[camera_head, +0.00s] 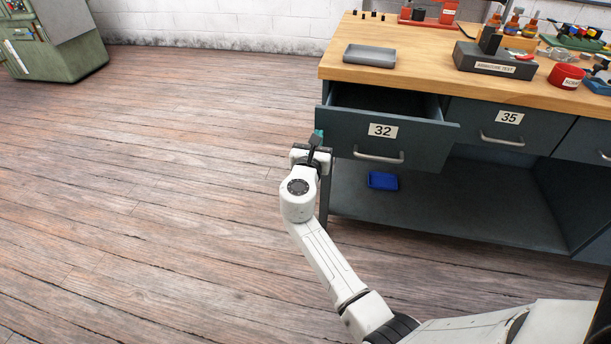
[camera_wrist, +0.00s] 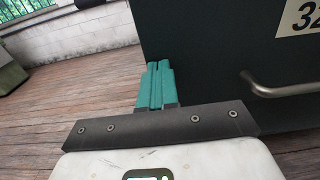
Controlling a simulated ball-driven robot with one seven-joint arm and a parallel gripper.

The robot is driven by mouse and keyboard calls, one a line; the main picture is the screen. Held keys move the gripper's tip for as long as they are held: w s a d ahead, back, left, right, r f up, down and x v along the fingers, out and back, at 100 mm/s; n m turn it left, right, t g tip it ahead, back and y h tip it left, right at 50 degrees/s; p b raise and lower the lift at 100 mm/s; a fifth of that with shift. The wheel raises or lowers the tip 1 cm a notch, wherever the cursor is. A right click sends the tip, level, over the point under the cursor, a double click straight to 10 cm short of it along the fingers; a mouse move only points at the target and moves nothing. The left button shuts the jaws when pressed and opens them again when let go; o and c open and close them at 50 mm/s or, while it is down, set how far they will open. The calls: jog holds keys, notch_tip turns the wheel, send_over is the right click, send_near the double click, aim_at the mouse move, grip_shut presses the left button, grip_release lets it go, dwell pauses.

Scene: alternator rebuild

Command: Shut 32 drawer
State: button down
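The 32 drawer (camera_head: 415,137) is pulled out of the workbench, with its dark inside showing from above. Its front carries a white 32 label (camera_head: 383,131) and a bar handle (camera_head: 378,156). In the wrist view the drawer front (camera_wrist: 210,60) fills the right side, with the handle (camera_wrist: 285,88) at the right edge. My gripper (camera_head: 318,136) is at the left edge of the drawer front, left of the handle. In the wrist view its teal fingers (camera_wrist: 156,84) lie side by side, shut with nothing seen between them. I cannot tell whether they touch the drawer.
Drawer 35 (camera_head: 490,129) is shut to the right. A grey tray (camera_head: 370,56), a test block (camera_head: 490,62) and a red cup (camera_head: 566,76) stand on the bench top. A blue tray (camera_head: 382,181) lies on the lower shelf. The wooden floor (camera_head: 150,180) at left is clear.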

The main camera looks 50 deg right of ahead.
jog(key=b+x, duration=0.6)
jog(key=x, duration=0.9)
jog(key=shift+d+f, duration=0.15)
jog(key=shift+w+d, duration=0.3)
jog(key=shift+d, duration=0.15)
jog(key=shift+w+r, duration=0.1)
jog(key=shift+r, duration=0.2)
jog(key=shift+r, duration=0.1)
